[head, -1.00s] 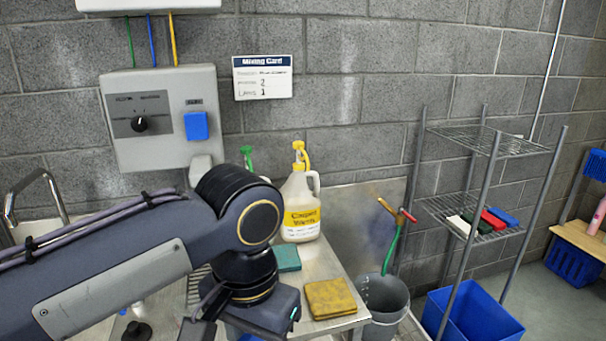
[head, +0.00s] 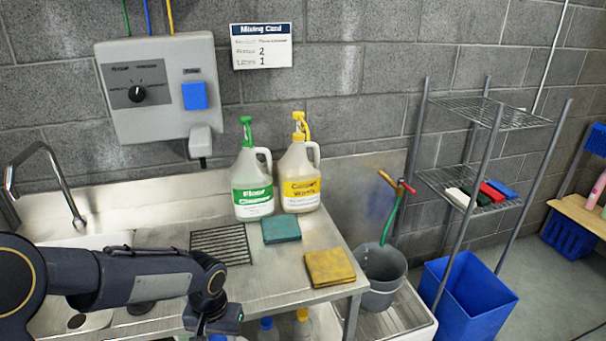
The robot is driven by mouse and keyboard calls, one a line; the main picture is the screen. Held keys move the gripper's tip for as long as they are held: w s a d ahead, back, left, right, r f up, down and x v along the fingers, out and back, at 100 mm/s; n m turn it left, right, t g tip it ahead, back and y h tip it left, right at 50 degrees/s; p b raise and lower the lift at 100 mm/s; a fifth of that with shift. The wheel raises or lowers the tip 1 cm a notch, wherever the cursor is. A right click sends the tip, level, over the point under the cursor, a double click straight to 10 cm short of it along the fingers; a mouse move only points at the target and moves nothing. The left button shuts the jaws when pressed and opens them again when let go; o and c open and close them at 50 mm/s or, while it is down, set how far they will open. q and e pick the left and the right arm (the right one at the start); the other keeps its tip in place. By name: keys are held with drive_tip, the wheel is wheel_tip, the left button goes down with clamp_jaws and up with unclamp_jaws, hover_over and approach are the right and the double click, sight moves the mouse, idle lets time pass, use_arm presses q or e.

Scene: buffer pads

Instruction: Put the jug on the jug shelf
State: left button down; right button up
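Two pale jugs stand upright side by side at the back of the steel counter. One is a green-labelled floor cleaner jug (head: 253,195) with a green top. The other is a yellow-labelled jug (head: 301,190) with a yellow trigger top. A wire rack (head: 452,184) stands at the right; I cannot tell whether it is the jug shelf. Tops of several bottles (head: 303,326) show below the counter front. My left arm reaches in low from the left, its wrist at the bottom edge, well in front of the jugs. Its fingertips are not clearly visible. My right gripper is out of view.
A wall dispenser (head: 160,120) with a dial and spout hangs above the counter. A green pad (head: 281,229), a yellow pad (head: 329,267) and a black grate (head: 221,244) lie on it. A grey bucket (head: 381,275) and a blue bin (head: 468,300) stand at right.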

use_arm(q)
drive_tip(key=shift+n, duration=0.4)
drive_tip(key=f, duration=0.1)
drive_tip(key=w+a+f, duration=0.1)
drive_tip(key=f, duration=0.1)
drive_tip(key=w+a+f, duration=0.1)
drive_tip(key=f, duration=0.1)
drive_tip(key=shift+w+a+f, duration=0.1)
drive_tip(key=shift+w+a, duration=0.05)
drive_tip(key=shift+w, duration=0.1)
